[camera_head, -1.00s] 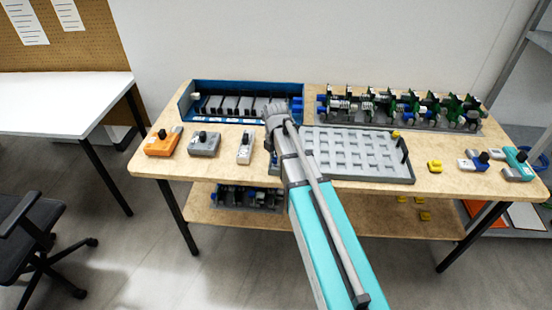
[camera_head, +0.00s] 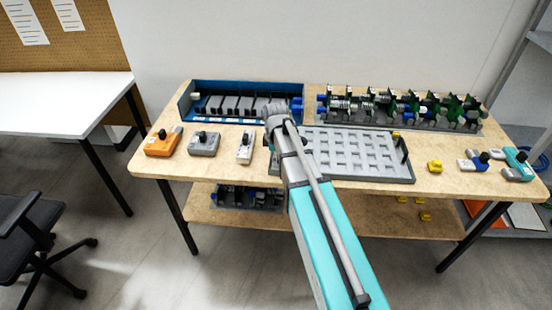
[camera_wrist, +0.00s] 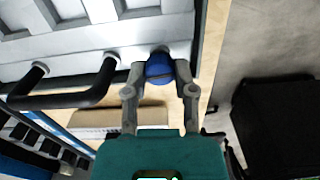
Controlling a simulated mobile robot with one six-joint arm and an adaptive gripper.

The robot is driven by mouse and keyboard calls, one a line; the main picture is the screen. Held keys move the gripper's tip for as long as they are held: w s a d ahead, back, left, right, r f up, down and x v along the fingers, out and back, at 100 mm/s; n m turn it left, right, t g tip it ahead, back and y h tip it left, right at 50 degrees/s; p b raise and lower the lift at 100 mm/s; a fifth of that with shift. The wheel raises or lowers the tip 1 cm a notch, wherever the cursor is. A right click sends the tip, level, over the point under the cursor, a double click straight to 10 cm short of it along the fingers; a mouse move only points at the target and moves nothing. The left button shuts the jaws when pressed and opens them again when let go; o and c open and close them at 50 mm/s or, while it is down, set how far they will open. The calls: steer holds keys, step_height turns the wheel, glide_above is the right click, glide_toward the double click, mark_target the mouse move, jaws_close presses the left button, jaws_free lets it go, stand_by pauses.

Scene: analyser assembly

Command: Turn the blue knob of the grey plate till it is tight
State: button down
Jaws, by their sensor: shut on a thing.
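The grey plate (camera_head: 405,172) with square recesses lies on the wooden table, right of my arm in the head view. Its edge (camera_wrist: 95,38) fills the upper left of the wrist view. The blue knob (camera_wrist: 159,66) sits at the plate's edge there, near its corner. My gripper (camera_wrist: 160,80) is shut on the blue knob, one finger on each side. In the head view my arm hides the knob and the gripper's fingers. How tight the knob is cannot be told.
A black handle (camera_wrist: 75,99) rises from the plate close to my left finger. A blue rack (camera_head: 190,108) stands at the back left, a row of green boards (camera_head: 452,104) at the back right. Orange (camera_head: 160,146), grey (camera_head: 204,148) and white (camera_head: 244,153) parts lie left.

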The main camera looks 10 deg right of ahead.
steer(key=m, duration=0.6)
steer(key=shift+m, duration=0.3)
steer(key=m, duration=0.6)
steer(key=shift+d, duration=0.1)
steer(key=m, duration=0.5)
steer(key=shift+m, duration=0.4)
steer(key=m, duration=1.1)
steer(key=shift+m, duration=0.4)
steer(key=m, duration=1.1)
steer(key=shift+m, duration=0.3)
steer(key=m, duration=0.6)
